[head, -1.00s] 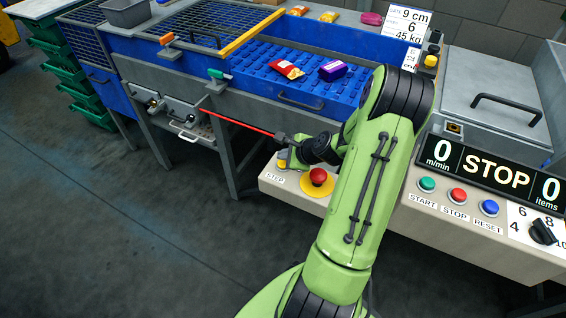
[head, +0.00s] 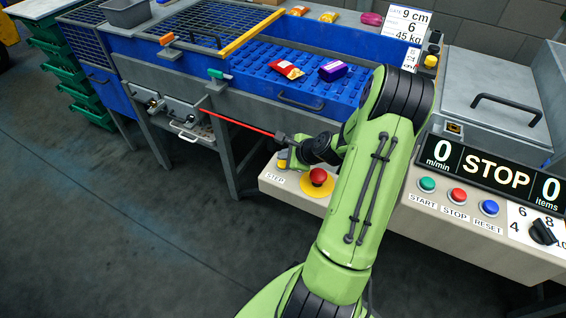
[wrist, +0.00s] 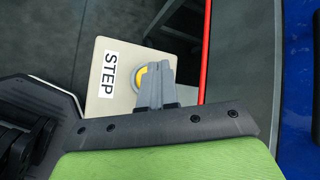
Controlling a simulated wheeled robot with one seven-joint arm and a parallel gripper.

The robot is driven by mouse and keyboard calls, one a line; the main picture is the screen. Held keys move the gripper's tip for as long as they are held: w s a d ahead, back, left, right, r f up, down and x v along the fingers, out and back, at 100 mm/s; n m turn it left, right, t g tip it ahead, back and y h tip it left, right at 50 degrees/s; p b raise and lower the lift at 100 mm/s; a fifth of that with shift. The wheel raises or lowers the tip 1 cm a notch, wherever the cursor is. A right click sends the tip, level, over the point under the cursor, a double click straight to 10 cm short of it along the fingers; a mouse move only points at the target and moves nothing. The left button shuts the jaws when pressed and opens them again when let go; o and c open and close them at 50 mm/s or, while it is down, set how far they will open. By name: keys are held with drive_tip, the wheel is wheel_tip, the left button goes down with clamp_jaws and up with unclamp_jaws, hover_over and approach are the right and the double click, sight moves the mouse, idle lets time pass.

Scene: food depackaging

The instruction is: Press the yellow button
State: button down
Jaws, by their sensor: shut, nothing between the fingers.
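The yellow button (head: 282,164) sits on the beige console's left end, by the STEP label (head: 275,179). In the wrist view, the yellow button (wrist: 139,77) shows as a yellow part inside a grey ring, beside the STEP label (wrist: 107,73). My gripper (wrist: 157,68) is shut and empty. Its fingers cover the right part of the button in the wrist view. I cannot tell whether the fingertips touch it. In the head view my gripper is at the console's left end, partly hidden behind my own wrist.
A red emergency button (head: 318,176) on a yellow base stands close to the right of the STEP button. Green START (head: 427,184), red STOP (head: 458,195) and blue RESET (head: 489,207) buttons are farther right. A red rod (head: 238,122) lies behind my gripper.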

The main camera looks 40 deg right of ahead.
idle(0.3)
drive_tip(key=shift+f, duration=0.4)
